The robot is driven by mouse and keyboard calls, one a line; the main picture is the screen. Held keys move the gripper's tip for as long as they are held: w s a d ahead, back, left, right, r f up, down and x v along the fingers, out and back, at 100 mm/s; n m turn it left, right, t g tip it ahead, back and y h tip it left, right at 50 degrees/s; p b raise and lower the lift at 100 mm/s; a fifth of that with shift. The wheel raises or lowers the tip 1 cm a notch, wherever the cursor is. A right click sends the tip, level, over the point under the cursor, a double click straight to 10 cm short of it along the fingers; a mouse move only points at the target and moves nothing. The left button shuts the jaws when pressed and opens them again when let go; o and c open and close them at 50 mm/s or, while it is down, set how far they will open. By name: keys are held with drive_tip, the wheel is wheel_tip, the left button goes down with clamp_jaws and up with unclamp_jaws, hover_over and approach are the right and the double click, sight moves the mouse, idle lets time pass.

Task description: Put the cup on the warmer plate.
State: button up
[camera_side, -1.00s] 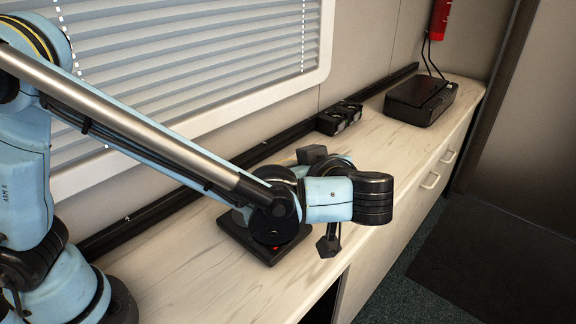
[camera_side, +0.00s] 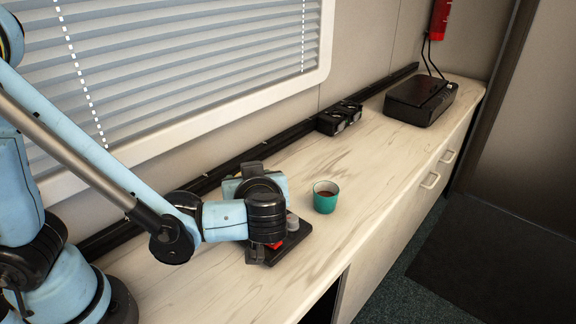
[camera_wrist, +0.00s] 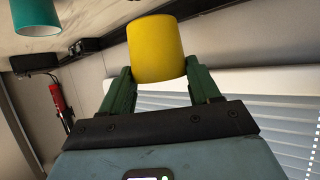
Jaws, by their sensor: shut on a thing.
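A teal cup (camera_side: 326,197) with brown contents stands upright on the counter in the side view, just right of a black plate. It also shows at the top left of the wrist view (camera_wrist: 36,29). The flat black plate (camera_side: 297,243), which looks like the warmer plate, is partly hidden by my wrist; a red patch shows at its near side. My gripper (camera_wrist: 157,76) is shut on a yellow cup-shaped thing (camera_wrist: 155,48) in the wrist view. In the side view my gripper (camera_side: 270,205) is over or beside the plate, and the yellow thing is hidden there.
Behind, a black rail (camera_side: 270,148) runs along the wall, with a small black twin-socket unit (camera_side: 339,118) on it. A black box (camera_side: 421,100) with cables stands at the far end. The counter (camera_side: 375,160) between the teal cup and the box is clear.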

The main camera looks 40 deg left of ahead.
drive_tip(key=x, duration=0.4)
drive_tip(key=shift+f, duration=2.2)
drive_tip(key=o, duration=1.1)
drive_tip(key=shift+o, duration=0.2)
drive_tip(key=shift+d, duration=0.15)
